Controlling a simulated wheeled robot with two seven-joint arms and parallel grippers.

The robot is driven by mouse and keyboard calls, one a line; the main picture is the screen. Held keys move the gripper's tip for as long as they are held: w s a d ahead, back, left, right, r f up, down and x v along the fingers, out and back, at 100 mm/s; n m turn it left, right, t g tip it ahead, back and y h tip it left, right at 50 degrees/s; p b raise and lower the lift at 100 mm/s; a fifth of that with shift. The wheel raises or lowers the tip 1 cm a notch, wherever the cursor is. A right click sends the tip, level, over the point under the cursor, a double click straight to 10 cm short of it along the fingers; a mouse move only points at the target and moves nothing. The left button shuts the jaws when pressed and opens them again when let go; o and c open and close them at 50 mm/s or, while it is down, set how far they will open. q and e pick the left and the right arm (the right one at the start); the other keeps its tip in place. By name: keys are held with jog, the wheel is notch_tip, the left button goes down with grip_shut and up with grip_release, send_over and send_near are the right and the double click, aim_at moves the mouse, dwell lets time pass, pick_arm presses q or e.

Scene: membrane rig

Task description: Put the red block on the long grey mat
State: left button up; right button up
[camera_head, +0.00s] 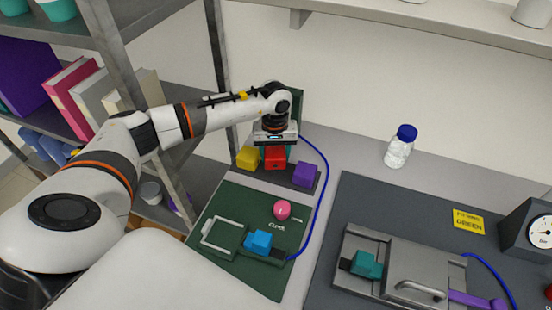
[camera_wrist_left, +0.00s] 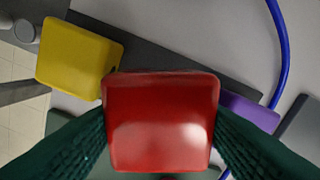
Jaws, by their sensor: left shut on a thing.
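The red block (camera_head: 275,157) is between the dark green fingers of my left gripper (camera_head: 276,150), which is shut on it. In the left wrist view the red block (camera_wrist_left: 160,122) fills the middle, with a finger on each side. The long grey mat (camera_head: 272,181) is a dark strip on the table, and part of it shows in the left wrist view (camera_wrist_left: 180,50). The red block is over the mat, between the yellow block (camera_head: 247,158) and the purple block (camera_head: 305,175). I cannot tell whether its underside touches the mat. My right gripper is not in view.
A green board (camera_head: 232,252) with a blue block (camera_head: 258,243) and a pink ball (camera_head: 282,210) lies in front of the mat. A blue cable (camera_head: 328,190) curves past the mat's right end. A blue-capped bottle (camera_head: 399,150) stands right. A shelf unit is left.

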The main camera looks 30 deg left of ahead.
aim_at(276, 163)
pick_arm(q)
jog(key=shift+f, duration=0.35)
jog(key=f, duration=0.1)
jog(key=f+p, duration=0.1)
jog(key=f, duration=0.1)
jog(key=shift+w+f, duration=0.15)
jog(key=shift+w, duration=0.15)
jog(key=shift+f, duration=0.1)
jog(key=shift+s+f, duration=0.1)
jog(key=o, duration=1.1)
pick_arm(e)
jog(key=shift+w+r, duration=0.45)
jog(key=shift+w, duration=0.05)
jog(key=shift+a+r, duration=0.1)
